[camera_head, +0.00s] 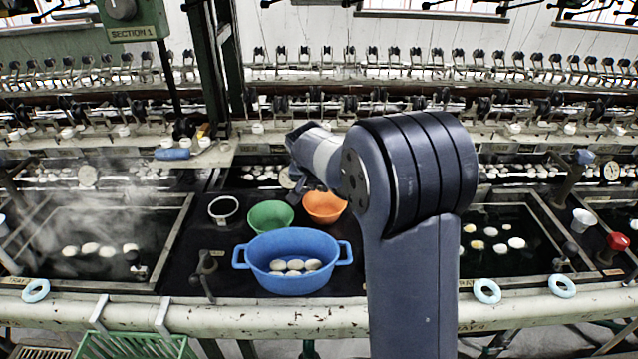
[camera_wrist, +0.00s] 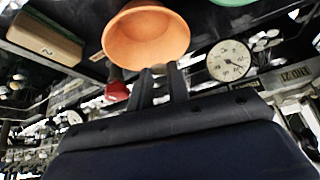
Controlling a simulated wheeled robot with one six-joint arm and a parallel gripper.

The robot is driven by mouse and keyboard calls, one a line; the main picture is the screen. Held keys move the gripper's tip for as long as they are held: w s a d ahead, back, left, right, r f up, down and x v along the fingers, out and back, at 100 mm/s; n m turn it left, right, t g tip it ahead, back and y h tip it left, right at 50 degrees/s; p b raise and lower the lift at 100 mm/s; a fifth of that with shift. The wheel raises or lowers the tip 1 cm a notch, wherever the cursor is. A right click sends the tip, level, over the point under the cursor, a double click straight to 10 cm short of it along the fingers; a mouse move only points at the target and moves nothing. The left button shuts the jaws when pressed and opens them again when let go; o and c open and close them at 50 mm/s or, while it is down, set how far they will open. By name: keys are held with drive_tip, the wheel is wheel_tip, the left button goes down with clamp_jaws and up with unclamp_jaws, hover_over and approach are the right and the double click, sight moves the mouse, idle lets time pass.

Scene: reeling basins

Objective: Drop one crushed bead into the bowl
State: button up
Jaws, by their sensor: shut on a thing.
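An orange bowl (camera_head: 324,207) stands on the dark bench, right of a green bowl (camera_head: 270,217). In the wrist view the orange bowl (camera_wrist: 147,35) is close, just beyond the fingertips. My gripper (camera_head: 308,190) hangs near the bowls' back rims, partly hidden by my own arm. In the wrist view my gripper (camera_wrist: 161,82) has its two narrow fingers close together. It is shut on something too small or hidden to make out. I cannot pick out a crushed bead in either view. A blue two-handled tub (camera_head: 292,246) in front holds several pale oval pieces.
Water basins with pale pieces lie on both sides, the left one (camera_head: 90,240) steaming. A dial gauge (camera_wrist: 229,60) and a red knob (camera_wrist: 117,91) show in the wrist view. Reeling machinery spans the back.

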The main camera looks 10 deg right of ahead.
drive_tip(key=o, duration=0.7)
drive_tip(key=shift+r, duration=0.1)
drive_tip(key=v, duration=1)
drive_tip(key=shift+s+a+r, duration=0.1)
drive_tip(key=shift+s+r, duration=0.1)
drive_tip(key=shift+r, duration=0.05)
drive_tip(key=shift+f, duration=0.15)
drive_tip(key=x, duration=1)
drive_tip(key=shift+w+r+p, duration=0.2)
drive_tip(key=shift+r+p, duration=1.5)
drive_tip(key=shift+r, duration=0.65)
